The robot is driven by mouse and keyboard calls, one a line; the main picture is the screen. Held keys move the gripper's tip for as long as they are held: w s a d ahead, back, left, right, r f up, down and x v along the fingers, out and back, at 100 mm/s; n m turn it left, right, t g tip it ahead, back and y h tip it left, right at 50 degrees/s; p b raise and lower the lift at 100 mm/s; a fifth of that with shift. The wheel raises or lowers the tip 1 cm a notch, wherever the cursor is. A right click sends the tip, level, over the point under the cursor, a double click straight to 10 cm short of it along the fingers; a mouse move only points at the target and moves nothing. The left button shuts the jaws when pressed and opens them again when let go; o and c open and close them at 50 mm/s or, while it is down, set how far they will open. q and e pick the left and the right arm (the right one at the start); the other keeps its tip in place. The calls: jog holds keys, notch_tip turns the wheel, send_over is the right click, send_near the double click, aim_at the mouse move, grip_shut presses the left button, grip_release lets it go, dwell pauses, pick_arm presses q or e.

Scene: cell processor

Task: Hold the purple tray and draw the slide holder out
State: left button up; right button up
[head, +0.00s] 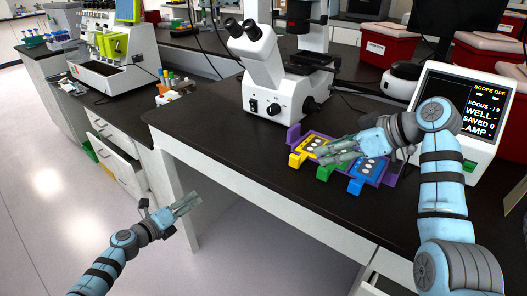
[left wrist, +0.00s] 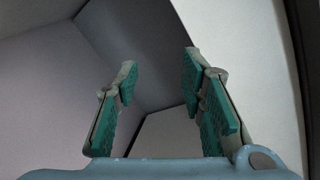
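The purple tray (head: 293,136) lies on the black bench in front of the microscope. My left gripper (head: 195,201) is off the bench, low in front of the white drawer side. In the left wrist view it is open and empty (left wrist: 160,88).
The white microscope (head: 265,75) stands behind the tray. A display reading "SCOPE OFF" (head: 465,105) stands to the right, near my right arm. Red boxes (head: 385,45) are at the back. The bench front edge lies between my left gripper and the tray.

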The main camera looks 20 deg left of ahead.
aim_at(289, 131)
pick_arm(q)
jog(key=w+d+r+m+g+h, duration=0.1)
jog(key=w+d+r+m, duration=0.1)
jog(key=r+m, duration=0.75)
jog(key=w+d+r+m, duration=0.1)
jog(key=w+r+m, duration=0.2)
jog(key=r+m, duration=0.6)
jog(key=shift+n+t+h, duration=0.4)
jog(key=shift+n+t, duration=0.4)
jog(key=shift+n, duration=0.05)
jog(key=d, duration=0.2)
jog(key=w+d+r, duration=0.1)
jog(key=d, duration=0.2)
jog(key=w+d+r, duration=0.1)
jog(key=d, duration=0.2)
jog(key=shift+r, duration=0.2)
jog(key=d+n, duration=0.1)
jog(key=d, duration=0.2)
jog(key=d+n+t, duration=0.1)
jog(key=d, duration=0.3)
jog(key=d+n+t, duration=0.1)
jog(key=d+n, duration=0.1)
jog(key=d, duration=0.2)
jog(key=shift+w+f+h, duration=0.1)
jog(key=shift+w+h, duration=0.2)
jog(key=shift+w, duration=0.1)
jog(key=x, duration=1.3)
jog(key=shift+f, duration=0.1)
jog(key=shift+w+d, duration=0.2)
jog(key=shift+w, duration=0.35)
